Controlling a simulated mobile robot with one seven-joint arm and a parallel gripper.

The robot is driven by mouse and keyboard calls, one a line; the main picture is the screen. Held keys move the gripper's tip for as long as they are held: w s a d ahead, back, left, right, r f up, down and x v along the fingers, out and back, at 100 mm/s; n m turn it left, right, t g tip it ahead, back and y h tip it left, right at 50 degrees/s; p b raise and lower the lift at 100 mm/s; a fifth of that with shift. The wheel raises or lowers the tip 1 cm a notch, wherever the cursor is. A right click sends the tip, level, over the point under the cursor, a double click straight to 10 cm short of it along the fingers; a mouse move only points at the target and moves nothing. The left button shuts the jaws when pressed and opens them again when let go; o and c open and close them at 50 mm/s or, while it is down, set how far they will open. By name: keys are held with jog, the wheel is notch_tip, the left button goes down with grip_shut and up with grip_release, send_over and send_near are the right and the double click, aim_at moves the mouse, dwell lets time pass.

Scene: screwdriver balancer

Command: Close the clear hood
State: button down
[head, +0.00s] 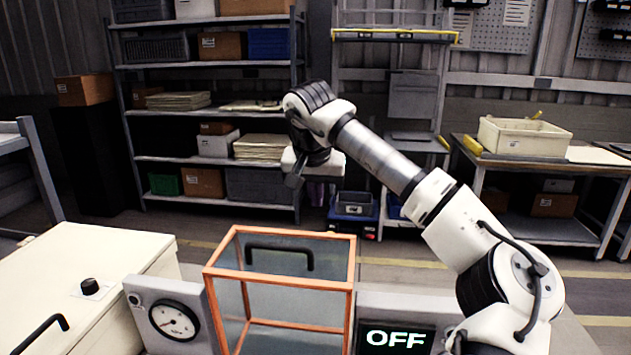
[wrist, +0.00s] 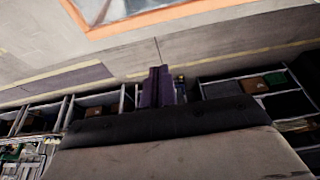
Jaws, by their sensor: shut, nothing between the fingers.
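The clear hood (head: 282,233) is a see-through box with an orange frame at the bottom middle of the head view. A black handle (head: 280,248) shows within the outline of its upper face. I cannot tell whether the hood is open or closed. Part of an orange frame also shows at the top of the wrist view (wrist: 150,19). My gripper (head: 293,182) is raised above and behind the hood in the head picture, apart from it. Its dark fingers (wrist: 158,86) are together and empty in the wrist view.
A dial gauge (head: 174,321) stands left of the hood, and an OFF display (head: 396,340) to its right. A cream box (head: 70,270) with a black knob and handle is at far left. Shelves (head: 215,65) and a workbench (head: 500,160) stand behind, across open floor.

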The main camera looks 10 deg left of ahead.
jog(key=f+p, duration=0.1)
jog(key=s+f+p, duration=0.1)
jog(key=f, duration=0.1)
jog(key=s+f, duration=0.1)
jog(key=shift+f+p, duration=0.35)
jog(key=shift+p, duration=0.05)
jog(key=shift+s+d, duration=0.1)
